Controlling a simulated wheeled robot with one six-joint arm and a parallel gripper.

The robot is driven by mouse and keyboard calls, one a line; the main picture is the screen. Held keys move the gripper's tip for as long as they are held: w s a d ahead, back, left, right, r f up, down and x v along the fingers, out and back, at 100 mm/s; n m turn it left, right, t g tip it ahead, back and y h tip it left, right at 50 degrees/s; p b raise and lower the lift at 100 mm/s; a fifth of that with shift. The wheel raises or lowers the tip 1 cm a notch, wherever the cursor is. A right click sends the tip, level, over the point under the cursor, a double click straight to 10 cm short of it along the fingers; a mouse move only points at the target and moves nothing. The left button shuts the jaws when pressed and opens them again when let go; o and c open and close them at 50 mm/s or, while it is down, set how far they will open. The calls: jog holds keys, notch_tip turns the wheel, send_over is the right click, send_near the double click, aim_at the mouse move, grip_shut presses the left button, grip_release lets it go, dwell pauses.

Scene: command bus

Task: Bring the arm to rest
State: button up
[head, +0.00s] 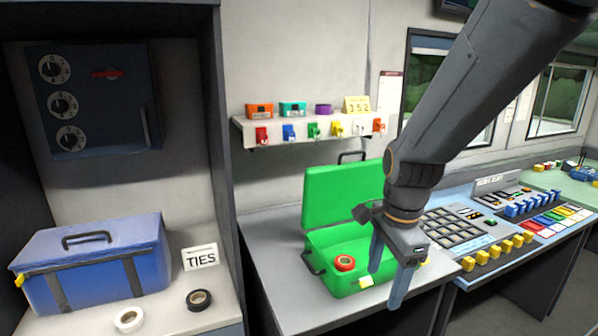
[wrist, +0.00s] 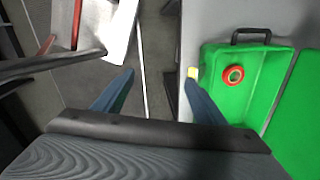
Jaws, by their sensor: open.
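My arm reaches down from the upper right in the head view, and my gripper (head: 382,285) hangs in front of the open green case (head: 345,200). The two blue fingers are apart with nothing between them. In the wrist view, my gripper (wrist: 158,78) points down past the table edge, with grey floor between the fingertips. The green case (wrist: 212,62) lies to the right of the fingers there. A red tape roll (head: 344,263) is inside the case; it also shows in the wrist view (wrist: 234,75). My arm hides part of the case and console.
A control console (head: 465,235) with buttons stands at the right. A shelf (head: 290,128) with coloured tags and small boxes is on the back wall. A blue case (head: 100,258), a black roll (head: 199,299) and a white roll (head: 129,319) are at the left.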

jog(key=s+d+f+n+b, duration=0.2)
jog(key=s+f+n+b, duration=0.3)
jog(key=f+n, duration=0.5)
jog(key=s+n, duration=0.1)
jog(key=n, duration=0.4)
jog(key=shift+d+f+n, duration=0.2)
jog(key=shift+f+n, duration=0.1)
jog(key=shift+f, duration=0.1)
